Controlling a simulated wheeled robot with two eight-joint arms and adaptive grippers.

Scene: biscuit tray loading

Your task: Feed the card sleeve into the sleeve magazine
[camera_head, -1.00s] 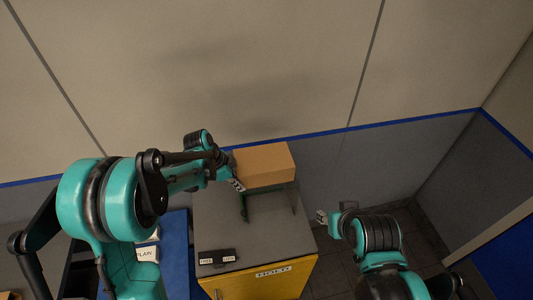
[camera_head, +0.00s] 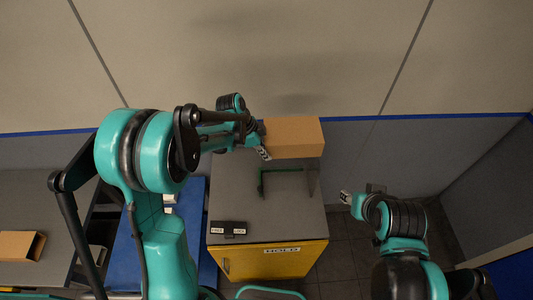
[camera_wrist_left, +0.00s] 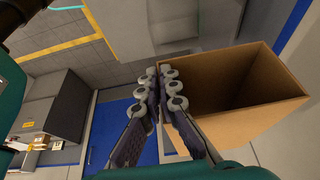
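The card sleeve (camera_head: 293,138) is a brown open-ended box held above the back of a grey-topped cabinet. In the left wrist view the sleeve (camera_wrist_left: 250,122) shows its open end and hollow inside. My left gripper (camera_head: 263,151) is at the sleeve's left side; in the wrist view its fingers (camera_wrist_left: 162,72) are close together at the sleeve's near wall, pinching it. A green frame (camera_head: 281,170) on the cabinet top, apparently the sleeve magazine, stands just in front of and below the sleeve, partly hidden. My right gripper (camera_head: 345,198) is right of the cabinet, empty; its opening is unclear.
The cabinet (camera_head: 225,195) has a yellow front labelled HOLD. A small black box (camera_head: 228,228) with two labels sits at its front left. Another brown card piece (camera_head: 20,245) lies on a grey table at left. A wall stands close behind the cabinet.

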